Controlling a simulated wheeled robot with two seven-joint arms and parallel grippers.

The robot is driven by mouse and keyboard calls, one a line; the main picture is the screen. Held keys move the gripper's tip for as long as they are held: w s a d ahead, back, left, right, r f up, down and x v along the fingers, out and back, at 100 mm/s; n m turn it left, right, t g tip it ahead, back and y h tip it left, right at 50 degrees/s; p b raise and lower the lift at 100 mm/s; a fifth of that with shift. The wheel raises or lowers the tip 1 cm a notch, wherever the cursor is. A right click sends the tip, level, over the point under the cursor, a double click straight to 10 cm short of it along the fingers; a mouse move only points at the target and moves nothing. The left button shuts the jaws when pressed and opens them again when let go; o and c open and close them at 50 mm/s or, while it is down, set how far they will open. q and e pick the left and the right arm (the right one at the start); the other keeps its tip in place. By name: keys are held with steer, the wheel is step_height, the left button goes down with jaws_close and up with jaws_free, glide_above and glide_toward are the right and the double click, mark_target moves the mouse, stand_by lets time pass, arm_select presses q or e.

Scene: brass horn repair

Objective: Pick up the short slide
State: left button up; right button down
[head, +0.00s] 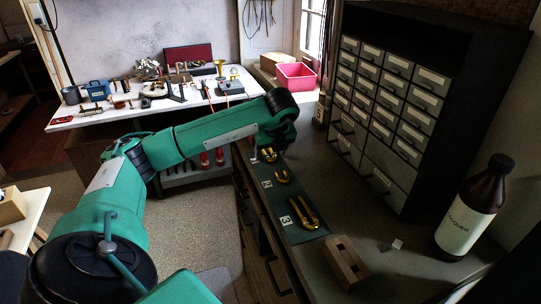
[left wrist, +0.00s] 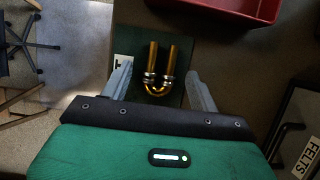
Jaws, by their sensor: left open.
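A green mat (head: 290,200) on the dark bench holds brass U-shaped slides beside number cards. The nearest slide (head: 307,214) by card 3 looks the longest, and the middle slide (head: 282,177) by card 2 looks shorter. Another brass slide (head: 269,154) lies at the far end, partly hidden by my arm. My left gripper (head: 273,148) is over that far end. In the left wrist view a brass U-shaped slide (left wrist: 158,88) lies between the jaws of my open left gripper (left wrist: 160,85), with space on both sides. I cannot tell its height above the mat. My right gripper is not in view.
A drawer cabinet (head: 395,110) stands right of the mat. A wooden block (head: 345,263) and a brown lacquer bottle (head: 470,212) stand near the front. A pink bin (head: 296,76) is beyond the gripper. A box labelled FELTS (left wrist: 305,125) is close at right in the wrist view.

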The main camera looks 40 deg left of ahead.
arm_select(q)
steer(key=c, duration=0.9)
steer(key=shift+c, duration=0.8)
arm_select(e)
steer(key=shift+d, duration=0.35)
arm_select(q)
steer(key=shift+r, duration=0.1)
steer(key=shift+r, duration=0.1)
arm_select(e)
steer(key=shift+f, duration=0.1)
